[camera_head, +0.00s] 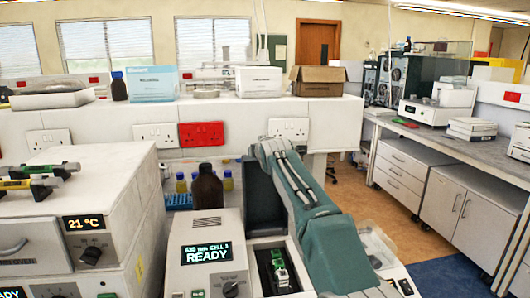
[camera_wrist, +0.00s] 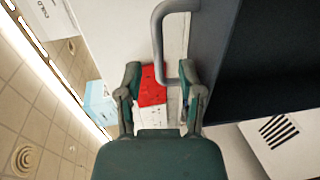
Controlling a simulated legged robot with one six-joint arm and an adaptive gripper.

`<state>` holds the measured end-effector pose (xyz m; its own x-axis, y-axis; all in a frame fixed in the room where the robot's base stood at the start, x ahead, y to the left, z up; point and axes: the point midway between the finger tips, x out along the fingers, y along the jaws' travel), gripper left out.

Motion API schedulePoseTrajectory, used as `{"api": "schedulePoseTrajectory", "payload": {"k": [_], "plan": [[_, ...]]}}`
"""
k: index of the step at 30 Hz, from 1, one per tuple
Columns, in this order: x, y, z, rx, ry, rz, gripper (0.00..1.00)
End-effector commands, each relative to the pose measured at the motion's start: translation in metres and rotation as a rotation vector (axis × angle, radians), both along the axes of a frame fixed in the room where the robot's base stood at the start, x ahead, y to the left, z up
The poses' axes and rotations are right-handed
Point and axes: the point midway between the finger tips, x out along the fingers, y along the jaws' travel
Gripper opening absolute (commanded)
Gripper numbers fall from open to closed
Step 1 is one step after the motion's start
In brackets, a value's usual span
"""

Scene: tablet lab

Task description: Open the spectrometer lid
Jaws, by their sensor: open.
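The spectrometer (camera_head: 207,275) stands at the lower middle of the head view, its screen reading READY. Its dark lid (camera_head: 261,198) stands raised behind the uncovered sample well, where a green and pale part (camera_head: 280,268) shows. My arm covers some of the lid. In the wrist view the dark lid (camera_wrist: 245,60) fills the upper right, and a grey U-shaped handle (camera_wrist: 158,40) shows by its edge. My gripper (camera_wrist: 161,70) is open, its fingers on either side of the handle's near end. I cannot tell whether they touch it. The gripper is hidden in the head view.
A brown bottle (camera_head: 207,188) stands close behind the spectrometer. A white instrument (camera_head: 30,240) with a 21 °C display stands at the left. A white ledge (camera_head: 225,110) with boxes runs along the back. Open floor (camera_head: 345,190) shows toward the right-hand bench.

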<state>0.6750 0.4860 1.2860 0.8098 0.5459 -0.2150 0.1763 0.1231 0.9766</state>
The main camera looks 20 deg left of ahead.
Motion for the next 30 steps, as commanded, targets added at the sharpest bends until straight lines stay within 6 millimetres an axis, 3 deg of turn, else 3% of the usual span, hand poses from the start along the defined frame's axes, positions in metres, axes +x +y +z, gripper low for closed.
{"api": "schedulePoseTrajectory", "payload": {"k": [24, 30], "plan": [[-0.077, -0.045, 0.017, -0.003, 0.001, 0.006, 0.48], [-0.084, -0.05, 0.017, -0.004, 0.002, 0.006, 0.48]]}}
